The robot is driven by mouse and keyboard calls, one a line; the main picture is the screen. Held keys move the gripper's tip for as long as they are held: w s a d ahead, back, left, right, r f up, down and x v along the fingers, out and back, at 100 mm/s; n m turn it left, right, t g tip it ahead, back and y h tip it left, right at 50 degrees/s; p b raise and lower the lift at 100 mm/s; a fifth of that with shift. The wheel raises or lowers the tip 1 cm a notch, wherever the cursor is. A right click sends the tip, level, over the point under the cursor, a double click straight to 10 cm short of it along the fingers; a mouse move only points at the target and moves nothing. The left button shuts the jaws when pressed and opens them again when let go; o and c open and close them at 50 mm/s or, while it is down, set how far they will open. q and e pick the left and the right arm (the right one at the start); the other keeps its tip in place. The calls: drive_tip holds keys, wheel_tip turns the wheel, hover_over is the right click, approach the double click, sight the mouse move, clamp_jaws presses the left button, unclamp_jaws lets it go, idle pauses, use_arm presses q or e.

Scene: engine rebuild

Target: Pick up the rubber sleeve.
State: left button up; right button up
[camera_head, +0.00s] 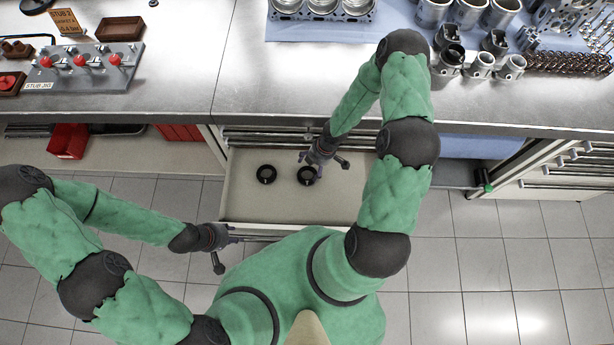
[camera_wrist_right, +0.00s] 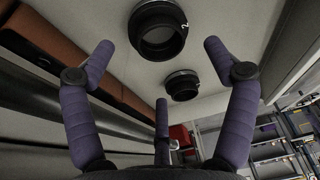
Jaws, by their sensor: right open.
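Two short black ring-shaped sleeves lie in the open drawer, a left one (camera_head: 266,174) and a right one (camera_head: 306,175). In the right wrist view a nearer black sleeve (camera_wrist_right: 137,38) with a pale mark on its rim is at the top, and a second sleeve (camera_wrist_right: 182,86) is below it. My right gripper (camera_head: 307,161) is over the drawer, close to the right sleeve. Its spread fingers (camera_wrist_right: 158,52) show open and empty in the wrist view. My left gripper (camera_head: 226,250) is at the drawer's front left edge; its finger state is unclear.
The pale drawer (camera_head: 240,200) is pulled out under the metal worktop (camera_head: 240,80), whose edge overhangs its back. Engine parts, a stub jig (camera_head: 85,70) and springs stand on the worktop. The drawer floor around the sleeves is mostly clear.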

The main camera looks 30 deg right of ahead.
drive_tip(key=shift+b+x, duration=1.65)
drive_tip(key=shift+x, duration=1.2)
drive_tip(key=shift+w+a, duration=0.1)
drive_tip(key=shift+r, duration=0.1)
drive_tip(key=c, duration=1.1)
